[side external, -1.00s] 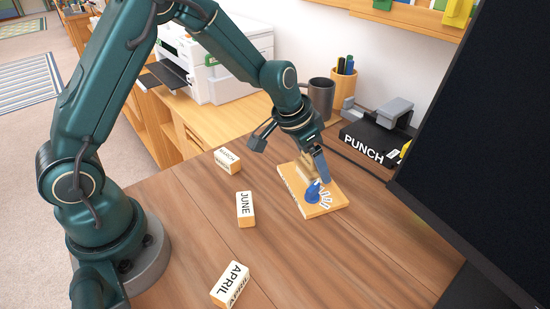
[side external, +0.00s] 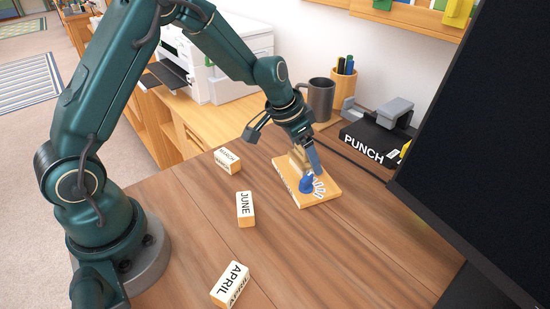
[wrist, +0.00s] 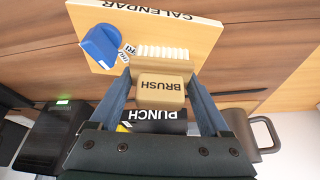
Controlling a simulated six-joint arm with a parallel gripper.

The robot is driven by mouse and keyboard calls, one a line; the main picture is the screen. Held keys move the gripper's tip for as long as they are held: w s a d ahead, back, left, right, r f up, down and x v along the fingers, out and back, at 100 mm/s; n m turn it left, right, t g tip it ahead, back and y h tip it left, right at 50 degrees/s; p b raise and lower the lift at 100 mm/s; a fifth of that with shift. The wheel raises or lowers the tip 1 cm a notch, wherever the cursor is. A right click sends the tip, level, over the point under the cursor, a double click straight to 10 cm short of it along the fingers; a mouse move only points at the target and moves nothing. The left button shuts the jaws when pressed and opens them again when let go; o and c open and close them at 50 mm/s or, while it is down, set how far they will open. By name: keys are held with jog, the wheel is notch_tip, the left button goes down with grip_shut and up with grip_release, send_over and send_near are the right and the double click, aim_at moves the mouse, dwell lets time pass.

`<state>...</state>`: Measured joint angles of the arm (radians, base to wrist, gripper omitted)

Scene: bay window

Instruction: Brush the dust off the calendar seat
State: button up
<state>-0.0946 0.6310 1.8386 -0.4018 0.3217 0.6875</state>
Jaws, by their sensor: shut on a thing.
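The calendar seat (side external: 318,201) is a flat wooden board on the desk, lettered CALENDAR along one edge; it fills the top of the wrist view (wrist: 207,32). A blue piece (wrist: 101,46) with small white lettered tabs sits on it. My gripper (side external: 313,168) is shut on a tan block lettered BRUSH (wrist: 161,89), held between its two fingers. The brush's pale bristles (wrist: 163,52) are over the board and appear to meet it, though exact contact is unclear. I cannot make out any dust.
Blocks lettered MARCH (side external: 227,161), JUNE (side external: 245,208) and APRIL (side external: 231,284) lie left of and in front of the board. A mug (side external: 320,98), pen cup (side external: 344,84) and black punch (side external: 372,143) stand behind. A dark monitor (side external: 480,130) is at right.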

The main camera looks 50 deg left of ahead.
jog(key=shift+s+d, duration=0.3)
jog(key=shift+d, duration=0.55)
jog(key=shift+s+d, duration=0.25)
jog(key=shift+d, duration=0.55)
jog(key=shift+w+a, duration=0.3)
jog(key=shift+a, duration=0.7)
jog(key=shift+w+a, duration=0.3)
jog(key=shift+a, duration=0.65)
jog(key=shift+d+r, duration=0.1)
jog(key=shift+r, duration=4.05)
